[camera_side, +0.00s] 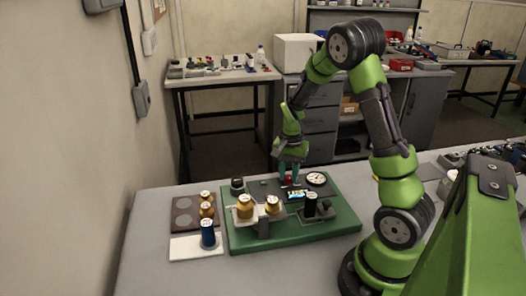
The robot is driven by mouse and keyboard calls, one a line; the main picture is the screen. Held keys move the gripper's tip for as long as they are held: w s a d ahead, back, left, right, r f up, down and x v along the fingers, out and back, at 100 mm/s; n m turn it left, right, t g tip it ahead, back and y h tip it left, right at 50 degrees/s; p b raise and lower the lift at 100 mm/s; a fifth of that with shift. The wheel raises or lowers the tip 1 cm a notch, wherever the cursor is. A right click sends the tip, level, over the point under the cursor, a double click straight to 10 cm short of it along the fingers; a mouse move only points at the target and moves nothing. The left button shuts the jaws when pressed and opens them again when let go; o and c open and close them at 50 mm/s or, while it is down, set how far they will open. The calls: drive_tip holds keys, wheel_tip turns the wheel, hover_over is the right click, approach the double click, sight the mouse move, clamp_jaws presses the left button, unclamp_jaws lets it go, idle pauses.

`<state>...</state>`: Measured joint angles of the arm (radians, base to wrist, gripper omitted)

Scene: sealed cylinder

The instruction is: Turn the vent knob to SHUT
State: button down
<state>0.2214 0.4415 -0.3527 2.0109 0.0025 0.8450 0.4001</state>
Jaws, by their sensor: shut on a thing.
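My gripper (289,181) points down over the back of a green panel (345,221), its teal fingertips low at the panel. It is shut on a small red knob (288,182), which shows only in part between the fingers. This appears to be the vent knob. Its SHUT mark and the way it points are too small or hidden to read. A round white-faced gauge (316,179) sits just right of the fingers.
A black knob (237,185) stands at the panel's back left. Amber-brown jars (245,207) stand at its front left, and a black cylinder (310,206) stands right of centre. Left of the panel are a brown tray (182,218) with jars and a white plate (184,248) with a blue cylinder (208,236).

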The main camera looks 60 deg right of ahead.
sight(289, 176)
drive_tip(key=n, duration=0.4)
drive_tip(key=shift+r+n, duration=0.1)
drive_tip(key=shift+n, duration=2)
drive_tip(key=c, duration=0.8)
unclamp_jaws()
drive_tip(key=shift+c, duration=0.2)
wheel_tip(289, 176, up, 17)
